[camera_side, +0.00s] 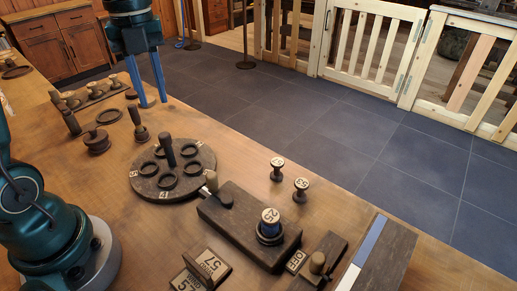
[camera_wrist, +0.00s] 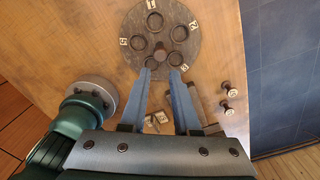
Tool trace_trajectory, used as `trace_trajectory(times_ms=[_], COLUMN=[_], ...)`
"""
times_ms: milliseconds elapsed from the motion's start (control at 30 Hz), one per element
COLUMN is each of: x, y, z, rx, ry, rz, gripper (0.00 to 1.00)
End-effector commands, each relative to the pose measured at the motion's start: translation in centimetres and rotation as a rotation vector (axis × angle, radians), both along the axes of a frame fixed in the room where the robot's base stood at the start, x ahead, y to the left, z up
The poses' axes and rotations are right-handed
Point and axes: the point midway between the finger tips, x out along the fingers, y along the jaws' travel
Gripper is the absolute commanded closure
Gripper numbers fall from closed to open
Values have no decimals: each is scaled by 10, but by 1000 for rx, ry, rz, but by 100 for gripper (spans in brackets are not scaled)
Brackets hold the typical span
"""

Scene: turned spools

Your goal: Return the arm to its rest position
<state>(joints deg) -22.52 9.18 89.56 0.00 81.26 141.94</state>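My gripper (camera_side: 154,103) hangs over the far left part of the wooden table in the side view, with its two blue fingers pointing down and apart. Nothing is between them. In the wrist view my gripper (camera_wrist: 162,72) also shows its fingers spread, with the near edge of a round dark disc beyond the tips. The disc (camera_side: 205,157) carries several dark rings and a central post. A spool marked 25 (camera_side: 270,217), with a blue band, stands upright on a dark block (camera_side: 228,222).
Two loose spools (camera_side: 277,168) (camera_side: 301,190) stand at the table's right edge. A rack (camera_side: 100,97) of spools is at the far left. Number plates (camera_side: 208,268) and an OFF plate (camera_side: 297,260) are at the front. A wooden fence (camera_side: 360,45) stands beyond the floor.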

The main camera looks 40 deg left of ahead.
Motion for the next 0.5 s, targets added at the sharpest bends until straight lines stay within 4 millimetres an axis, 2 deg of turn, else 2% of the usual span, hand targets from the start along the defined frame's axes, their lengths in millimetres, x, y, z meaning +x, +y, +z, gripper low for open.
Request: trace_trajectory(times_ms=[333, 500], x=[0, 0], y=[0, 0], z=[-7, -10], rx=[0, 0], ry=[1, 0], rz=[370, 495], gripper=[45, 45])
